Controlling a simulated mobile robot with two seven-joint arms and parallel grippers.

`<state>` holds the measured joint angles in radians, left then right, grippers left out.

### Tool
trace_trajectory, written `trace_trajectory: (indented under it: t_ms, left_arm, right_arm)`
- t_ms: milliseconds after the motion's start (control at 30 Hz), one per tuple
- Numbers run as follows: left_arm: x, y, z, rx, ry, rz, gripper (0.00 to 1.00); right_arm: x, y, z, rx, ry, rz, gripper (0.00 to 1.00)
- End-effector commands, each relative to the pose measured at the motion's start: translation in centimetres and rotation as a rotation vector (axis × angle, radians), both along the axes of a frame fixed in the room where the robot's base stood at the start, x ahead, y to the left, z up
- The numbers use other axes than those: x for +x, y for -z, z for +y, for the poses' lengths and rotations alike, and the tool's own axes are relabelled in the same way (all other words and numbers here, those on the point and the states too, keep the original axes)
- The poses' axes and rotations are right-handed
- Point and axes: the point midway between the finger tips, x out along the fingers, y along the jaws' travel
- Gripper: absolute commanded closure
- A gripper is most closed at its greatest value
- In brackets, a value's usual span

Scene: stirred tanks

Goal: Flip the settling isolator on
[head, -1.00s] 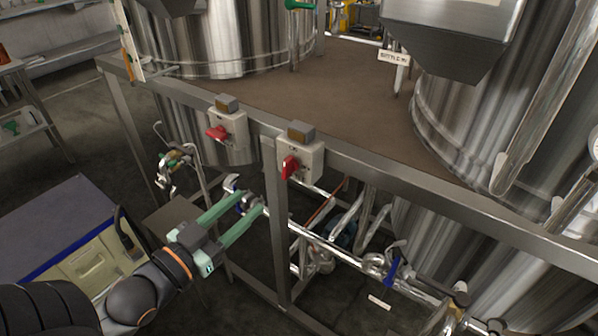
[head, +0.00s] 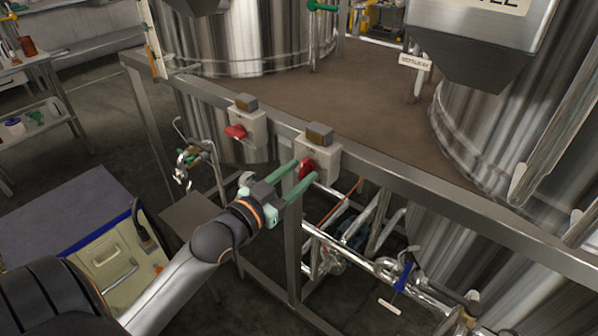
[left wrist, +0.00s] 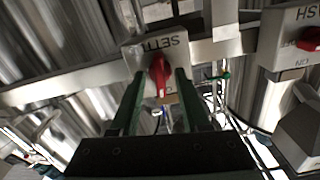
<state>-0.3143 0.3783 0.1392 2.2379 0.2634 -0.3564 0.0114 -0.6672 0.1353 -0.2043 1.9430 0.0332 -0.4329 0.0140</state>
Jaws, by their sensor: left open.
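The settling isolator (head: 326,161) is a pale box with a red rotary handle (head: 306,168), mounted on the steel frame rail. In the left wrist view its label reads "SETTL" upside down, and its red handle (left wrist: 160,75) points along the fingers. My left gripper (head: 305,172) is open, with its green fingers close to the handle. In the left wrist view the fingers (left wrist: 157,88) lie either side of the handle with gaps visible; I cannot tell whether either touches it. My right gripper is not in view.
A second isolator (head: 248,134) with a red handle sits left on the same rail; it shows at right in the left wrist view (left wrist: 290,38). Steel frame posts (head: 293,250) and pipes with a blue-handled valve (head: 405,278) lie below. Large steel tanks (head: 245,35) stand behind.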

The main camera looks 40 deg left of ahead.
Motion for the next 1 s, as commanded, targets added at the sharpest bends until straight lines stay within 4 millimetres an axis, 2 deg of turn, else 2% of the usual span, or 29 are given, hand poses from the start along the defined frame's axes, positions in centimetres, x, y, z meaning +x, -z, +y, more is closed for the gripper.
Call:
trace_trajectory:
  t_ms: [400, 800, 1000]
  left_arm:
    - [0.63, -0.01, -0.06, 0.0, 0.0, 0.0, 0.54]
    - [0.61, -0.01, -0.06, 0.0, 0.0, 0.0, 0.99]
    - [0.61, -0.01, -0.07, 0.0, 0.0, 0.0, 1.0]
  right_arm:
    - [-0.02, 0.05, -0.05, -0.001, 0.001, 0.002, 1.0]
    - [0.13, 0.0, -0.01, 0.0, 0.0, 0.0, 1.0]
    - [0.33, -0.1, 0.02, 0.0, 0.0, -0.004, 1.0]
